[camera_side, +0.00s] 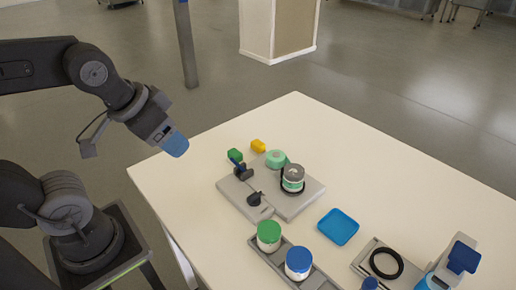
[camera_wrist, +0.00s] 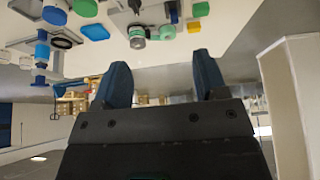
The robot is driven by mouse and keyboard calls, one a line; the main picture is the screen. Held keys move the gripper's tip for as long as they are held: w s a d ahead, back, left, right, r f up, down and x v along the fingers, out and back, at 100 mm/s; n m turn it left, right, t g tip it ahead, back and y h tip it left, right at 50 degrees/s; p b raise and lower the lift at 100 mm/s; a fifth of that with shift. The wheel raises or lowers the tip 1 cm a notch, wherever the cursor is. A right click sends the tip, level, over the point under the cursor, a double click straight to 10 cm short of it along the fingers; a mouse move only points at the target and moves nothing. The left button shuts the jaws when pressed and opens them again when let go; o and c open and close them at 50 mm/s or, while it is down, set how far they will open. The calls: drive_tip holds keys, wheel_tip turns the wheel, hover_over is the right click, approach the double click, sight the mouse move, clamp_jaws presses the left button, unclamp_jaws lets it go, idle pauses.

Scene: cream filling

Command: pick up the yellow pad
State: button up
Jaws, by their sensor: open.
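The small yellow pad (camera_side: 258,145) lies on the white table near its far edge, beside a green block and a teal round piece.
A green block (camera_side: 235,155) and a teal round piece (camera_side: 276,159) flank the pad. A grey fixture (camera_side: 303,197) holds a banded jar. Nearer are green-lidded (camera_side: 268,232) and blue-lidded (camera_side: 299,260) jars, and a blue tray (camera_side: 338,226). The table's far right is clear.

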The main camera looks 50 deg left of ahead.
drive_tip(key=m+g+y, duration=0.4)
drive_tip(key=m+g, duration=0.2)
drive_tip(key=m, duration=1.2)
hover_over(258, 143)
drive_tip(key=d, duration=0.5)
wheel_tip(258, 143, down, 10)
drive_tip(key=x, duration=1.3)
drive_tip(key=shift+w+a+f, duration=0.2)
drive_tip(key=shift+w+a, duration=0.05)
drive_tip(key=shift+a, duration=0.1)
drive_tip(key=shift+y, duration=0.3)
drive_tip(key=c, duration=1)
